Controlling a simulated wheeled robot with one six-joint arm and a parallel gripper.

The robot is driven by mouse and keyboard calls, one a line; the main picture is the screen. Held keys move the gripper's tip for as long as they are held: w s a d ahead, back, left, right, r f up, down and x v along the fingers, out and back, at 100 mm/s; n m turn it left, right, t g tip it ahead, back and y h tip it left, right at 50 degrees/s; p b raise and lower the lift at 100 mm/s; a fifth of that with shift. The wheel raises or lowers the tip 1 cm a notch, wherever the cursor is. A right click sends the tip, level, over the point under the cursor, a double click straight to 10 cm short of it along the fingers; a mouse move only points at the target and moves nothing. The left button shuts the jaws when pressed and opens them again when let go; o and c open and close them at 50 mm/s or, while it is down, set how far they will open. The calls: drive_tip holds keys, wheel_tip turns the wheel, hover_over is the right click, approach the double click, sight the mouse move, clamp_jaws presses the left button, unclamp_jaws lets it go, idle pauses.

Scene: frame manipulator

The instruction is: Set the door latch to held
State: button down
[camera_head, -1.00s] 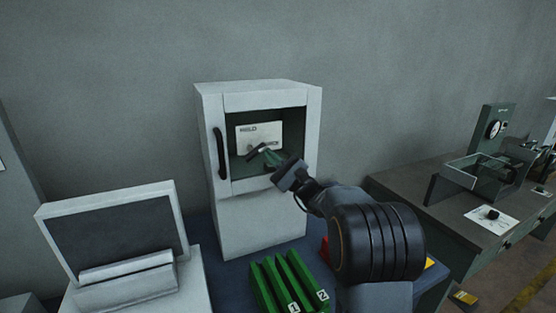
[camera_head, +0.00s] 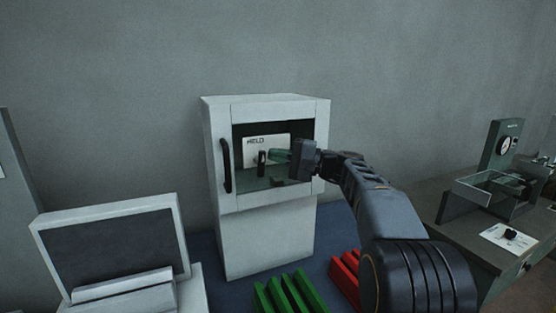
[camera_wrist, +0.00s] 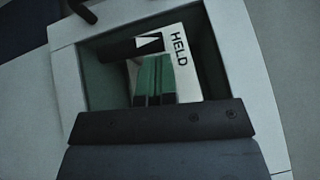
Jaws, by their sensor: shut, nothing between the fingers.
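The white cabinet (camera_head: 268,235) has an open recess in its upper part. At the back of the recess is a pale plate (camera_head: 280,142) marked HELD, which also shows in the wrist view (camera_wrist: 190,62). The dark latch lever (camera_head: 262,160) stands about upright in front of the plate. In the wrist view the lever (camera_wrist: 130,49) ends near a black triangle mark beside HELD. My gripper (camera_head: 279,155) reaches into the recess from the right. Its green fingers (camera_wrist: 154,78) are shut and empty, close beside the lever; whether they touch it I cannot tell.
A black door handle (camera_head: 226,165) is on the cabinet's left front. Green racks (camera_head: 290,293) and a red rack (camera_head: 346,272) stand below on the blue surface. A grey-panelled white unit (camera_head: 110,245) is at left.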

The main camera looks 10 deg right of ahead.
drive_tip(key=shift+a+r+h, duration=0.15)
drive_tip(key=shift+r+h, duration=0.1)
drive_tip(key=shift+h, duration=0.05)
drive_tip(key=shift+a+r, duration=0.1)
drive_tip(key=shift+r, duration=0.05)
idle(0.6)
drive_tip(key=s+d, duration=0.2)
drive_tip(key=d, duration=1.1)
drive_tip(key=shift+s, duration=0.4)
drive_tip(key=shift+a, duration=0.1)
